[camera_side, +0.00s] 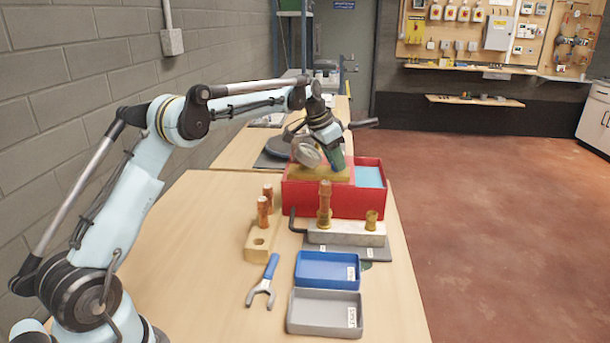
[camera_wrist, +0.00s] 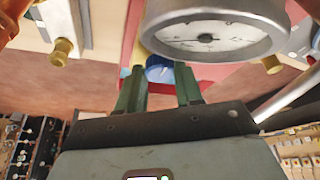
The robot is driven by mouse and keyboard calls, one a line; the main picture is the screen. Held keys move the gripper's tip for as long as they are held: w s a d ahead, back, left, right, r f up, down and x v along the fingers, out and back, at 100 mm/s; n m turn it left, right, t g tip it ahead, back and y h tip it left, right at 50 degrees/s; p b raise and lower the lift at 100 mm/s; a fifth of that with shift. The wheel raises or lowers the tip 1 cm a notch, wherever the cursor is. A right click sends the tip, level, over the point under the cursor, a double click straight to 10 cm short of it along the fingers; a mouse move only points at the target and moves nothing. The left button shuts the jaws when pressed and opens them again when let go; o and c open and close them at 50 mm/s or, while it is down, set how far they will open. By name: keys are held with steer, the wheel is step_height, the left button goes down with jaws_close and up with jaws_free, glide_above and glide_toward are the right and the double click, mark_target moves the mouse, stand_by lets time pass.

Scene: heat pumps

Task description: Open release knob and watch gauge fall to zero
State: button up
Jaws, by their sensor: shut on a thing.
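My gripper (camera_side: 336,160) reaches down at the red box, beside the round gauge (camera_side: 306,152). In the wrist view the two green fingers of my gripper (camera_wrist: 158,82) are shut on a small blue knob (camera_wrist: 158,69). The knob sits just below the gauge in that view. The gauge (camera_wrist: 214,30) has a pale dial in a grey metal rim, cut off by the top edge. A dark needle hub shows, but the reading is too small to tell. In the side view the knob is hidden by the gripper.
The red box (camera_side: 336,201) has a blue insert (camera_side: 369,177). In front of it stand a metal block with brass fittings (camera_side: 345,234), a wooden block with copper pieces (camera_side: 261,240), a blue tray (camera_side: 327,283), a grey tray (camera_side: 320,326) and a blue-handled wrench (camera_side: 263,284).

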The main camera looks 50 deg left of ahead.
steer(key=o, duration=1)
steer(key=shift+o, duration=0.2)
steer(key=shift+r, duration=0.15)
steer(key=v, duration=1.1)
steer(key=shift+s+r, duration=0.3)
steer(key=shift+r, duration=0.05)
